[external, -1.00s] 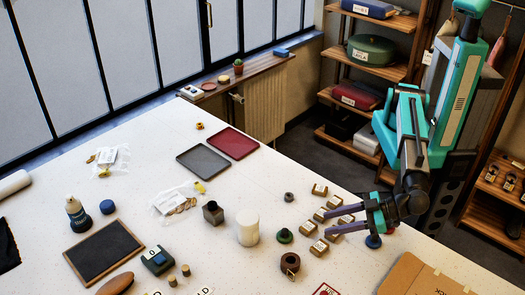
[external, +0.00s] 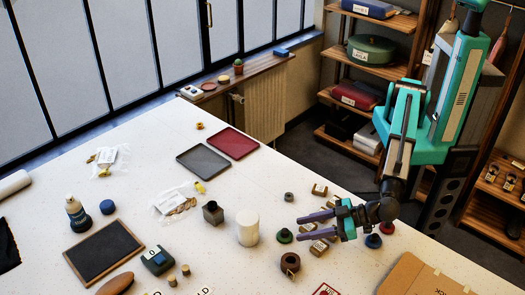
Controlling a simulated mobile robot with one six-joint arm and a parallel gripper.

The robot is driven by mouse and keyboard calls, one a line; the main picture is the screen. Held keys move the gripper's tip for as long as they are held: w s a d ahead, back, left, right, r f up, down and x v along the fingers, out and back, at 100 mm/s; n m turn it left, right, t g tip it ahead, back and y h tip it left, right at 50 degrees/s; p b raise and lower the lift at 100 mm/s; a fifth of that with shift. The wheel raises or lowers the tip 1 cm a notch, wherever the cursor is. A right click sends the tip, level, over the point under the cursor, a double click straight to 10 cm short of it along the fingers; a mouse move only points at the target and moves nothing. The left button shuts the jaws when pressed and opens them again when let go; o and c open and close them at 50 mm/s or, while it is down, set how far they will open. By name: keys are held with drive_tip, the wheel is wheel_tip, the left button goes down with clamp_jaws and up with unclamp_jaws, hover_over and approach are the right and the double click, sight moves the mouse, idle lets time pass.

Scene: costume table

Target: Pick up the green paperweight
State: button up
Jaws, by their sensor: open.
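The green paperweight (external: 284,236) is a small round piece with a knob. It stands on the white table between the white cylinder and my gripper. My gripper (external: 299,228) is open and empty, its two purple fingers pointing left. In the picture the fingertips are just right of the paperweight, apart from it. I cannot tell their exact height above the table. A blue paperweight (external: 373,241) and a red one (external: 387,228) of similar shape stand to the right, near my wrist.
Several small labelled wooden boxes (external: 319,190) lie around and under my gripper, partly hidden. A brown ring-shaped roll (external: 290,263) stands in front of the green paperweight. A white cylinder (external: 248,228) and a small grey piece (external: 289,197) are close by. A cardboard piece (external: 415,278) lies front right.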

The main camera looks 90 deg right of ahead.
sight(288, 231)
idle(0.3)
drive_tip(key=shift+p+x, duration=0.75)
drive_tip(key=shift+x, duration=0.2)
drive_tip(key=shift+d+p+x, duration=0.2)
drive_tip(key=shift+p+x, duration=0.45)
drive_tip(key=shift+x, duration=1)
clamp_jaws()
